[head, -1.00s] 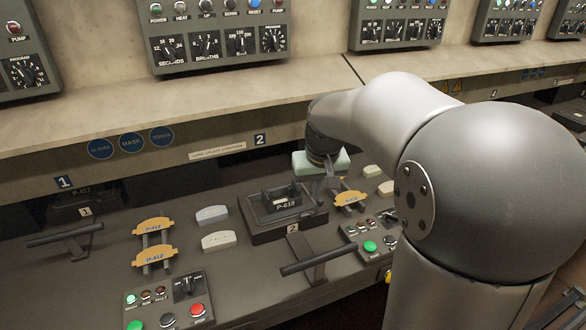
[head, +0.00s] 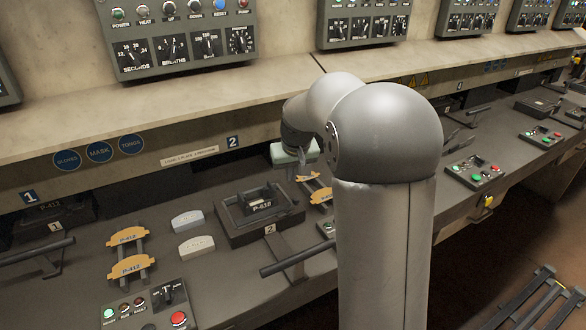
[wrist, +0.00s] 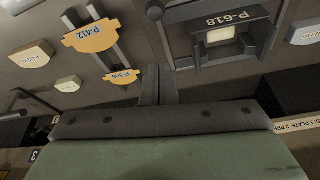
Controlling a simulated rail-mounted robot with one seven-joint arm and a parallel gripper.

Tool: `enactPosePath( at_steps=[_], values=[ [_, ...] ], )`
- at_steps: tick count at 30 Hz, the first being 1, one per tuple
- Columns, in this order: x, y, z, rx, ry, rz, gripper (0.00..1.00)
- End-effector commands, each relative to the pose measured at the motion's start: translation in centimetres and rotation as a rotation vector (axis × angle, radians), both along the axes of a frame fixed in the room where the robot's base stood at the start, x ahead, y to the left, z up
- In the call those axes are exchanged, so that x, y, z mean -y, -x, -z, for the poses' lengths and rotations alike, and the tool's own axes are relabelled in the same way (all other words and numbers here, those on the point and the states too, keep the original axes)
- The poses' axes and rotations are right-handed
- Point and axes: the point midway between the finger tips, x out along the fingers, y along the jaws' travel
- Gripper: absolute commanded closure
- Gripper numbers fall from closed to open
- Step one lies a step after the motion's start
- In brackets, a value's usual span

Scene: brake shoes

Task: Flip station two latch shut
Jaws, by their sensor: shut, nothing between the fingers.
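Station two (head: 228,232) is a dark raised fixture with a tag 2 and a framed part marked P-618 (head: 262,207). In front of it a lever with a long black bar handle (head: 293,257) sticks out toward the front; I cannot tell for sure that this is the latch. My gripper (head: 301,172) is above the bench, behind and right of station two. In the wrist view its fingers (wrist: 158,92) are together and empty, beside the station two fixture (wrist: 223,45). The fingers look apart from it.
Orange P-412 brake shoes (head: 130,266) and pale blocks (head: 196,245) lie left of station two. Another orange shoe (head: 321,195) lies right of it, near my arm. A control box (head: 150,305) stands front left. A shelf edge (head: 180,145) runs above the bench back.

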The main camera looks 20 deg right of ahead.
Motion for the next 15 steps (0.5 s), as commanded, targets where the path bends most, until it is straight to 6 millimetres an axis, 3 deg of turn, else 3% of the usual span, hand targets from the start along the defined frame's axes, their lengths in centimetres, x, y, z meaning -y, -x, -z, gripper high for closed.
enactPosePath(
  at_steps=[8, 15],
  values=[
    [0.1, -1.8, 5.7, -0.004, -0.001, 0.000, 1.00],
    [-0.1, 1.5, 4.7, 0.001, 0.000, 0.000, 1.00]
  ],
)
